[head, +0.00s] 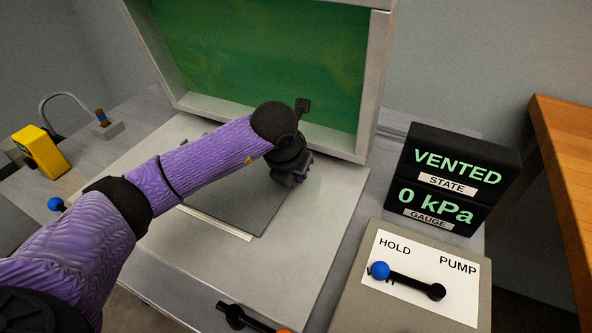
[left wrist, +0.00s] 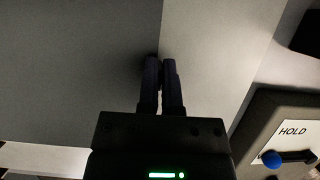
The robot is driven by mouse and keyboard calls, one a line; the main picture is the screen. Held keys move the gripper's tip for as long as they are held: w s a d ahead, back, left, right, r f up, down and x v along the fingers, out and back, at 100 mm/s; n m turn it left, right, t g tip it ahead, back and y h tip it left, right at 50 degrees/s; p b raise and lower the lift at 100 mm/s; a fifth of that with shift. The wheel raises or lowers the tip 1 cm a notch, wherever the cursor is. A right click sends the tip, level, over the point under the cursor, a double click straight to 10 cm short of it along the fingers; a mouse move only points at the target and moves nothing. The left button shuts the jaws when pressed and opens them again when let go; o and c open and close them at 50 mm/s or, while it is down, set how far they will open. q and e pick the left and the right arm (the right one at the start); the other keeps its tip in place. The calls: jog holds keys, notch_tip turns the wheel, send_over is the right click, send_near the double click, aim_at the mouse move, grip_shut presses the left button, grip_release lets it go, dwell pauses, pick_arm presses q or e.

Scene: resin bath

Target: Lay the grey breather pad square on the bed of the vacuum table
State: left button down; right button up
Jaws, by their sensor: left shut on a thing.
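The grey breather pad (head: 235,208) is a flat dark grey sheet over the pale bed of the vacuum table (head: 290,240); my left arm hides part of it. In the left wrist view the pad (left wrist: 70,75) fills the left side, with pale bed (left wrist: 205,50) to its right. My left gripper (head: 288,178) is at the pad's right edge in the head view. Its fingers (left wrist: 160,75) are close together, shut on that edge. I cannot tell whether the pad touches the bed everywhere. My right gripper is not in view.
The green-sheeted lid (head: 270,60) stands open behind the bed. On the right are a black display (head: 455,180) reading VENTED and 0 kPa, and a HOLD/PUMP box with a blue-knobbed lever (head: 405,280). A yellow device (head: 42,150) stands at left.

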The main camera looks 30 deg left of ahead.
pick_arm(q)
jog(key=c, duration=0.9)
grip_release()
jog(key=shift+o, duration=0.9)
jog(key=shift+r, duration=0.1)
jog(key=shift+r+p, duration=0.25)
jog(key=shift+p, duration=0.05)
notch_tip(320, 180, up, 3)
jog(key=shift+f+p, duration=0.1)
jog(key=shift+p, duration=1.05)
notch_tip(320, 180, up, 4)
jog(key=p, duration=0.3)
jog(key=shift+f, duration=0.2)
